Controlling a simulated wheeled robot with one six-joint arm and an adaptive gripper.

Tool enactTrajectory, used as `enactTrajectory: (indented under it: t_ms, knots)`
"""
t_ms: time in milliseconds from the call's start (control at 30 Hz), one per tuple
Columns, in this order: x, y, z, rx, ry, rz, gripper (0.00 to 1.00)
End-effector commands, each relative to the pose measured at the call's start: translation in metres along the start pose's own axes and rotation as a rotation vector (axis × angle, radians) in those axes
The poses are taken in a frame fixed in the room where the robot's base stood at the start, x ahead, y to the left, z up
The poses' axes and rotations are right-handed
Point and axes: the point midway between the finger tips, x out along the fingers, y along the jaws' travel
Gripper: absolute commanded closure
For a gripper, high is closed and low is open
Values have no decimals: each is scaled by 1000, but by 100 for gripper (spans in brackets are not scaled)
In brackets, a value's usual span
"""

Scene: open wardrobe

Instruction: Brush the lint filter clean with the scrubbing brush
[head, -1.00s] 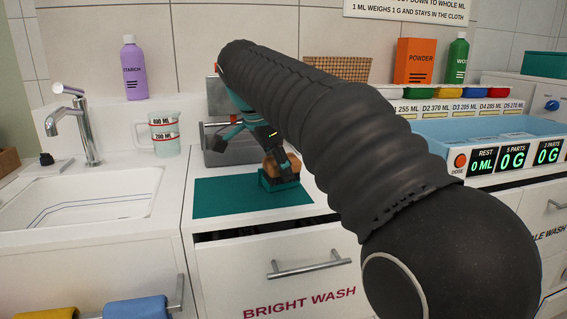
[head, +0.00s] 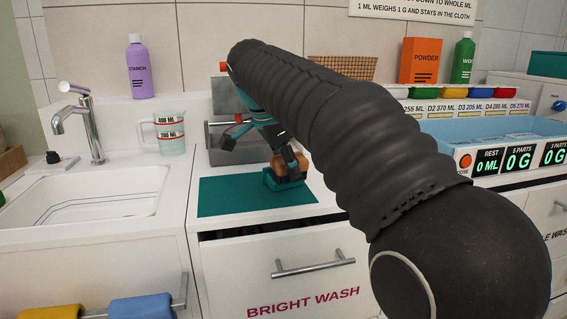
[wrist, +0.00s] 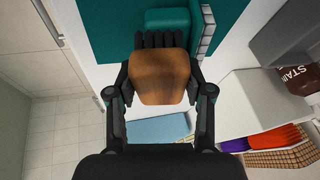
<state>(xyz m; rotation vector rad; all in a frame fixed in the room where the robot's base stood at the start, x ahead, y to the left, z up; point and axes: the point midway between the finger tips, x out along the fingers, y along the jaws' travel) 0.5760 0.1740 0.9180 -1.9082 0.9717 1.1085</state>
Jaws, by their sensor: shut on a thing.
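The scrubbing brush (head: 282,166) has a brown wooden body, seen large in the wrist view (wrist: 160,78) with dark bristles at its far end. My gripper (head: 288,163) is shut on it, one finger on each side. A teal block-like piece (head: 270,183), perhaps the lint filter, lies on the dark teal mat (head: 225,200) right beneath the brush. It shows past the bristles in the wrist view (wrist: 168,20), beside a pale gridded strip (wrist: 207,32). Whether the bristles touch it is hard to tell.
The sink (head: 80,200) is at left, with a measuring jug (head: 172,137) and a purple starch bottle (head: 137,70) behind. A grey metal box (head: 222,150) stands behind the mat. A blue basin (head: 480,130) is at right. The drawer (head: 290,245) below is slightly open.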

Motion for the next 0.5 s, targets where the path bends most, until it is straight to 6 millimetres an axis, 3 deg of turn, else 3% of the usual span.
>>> enactTrajectory:
  t_ms: [500]
  knots:
    - [8, 0, -20, 0, 1, 3, 76]
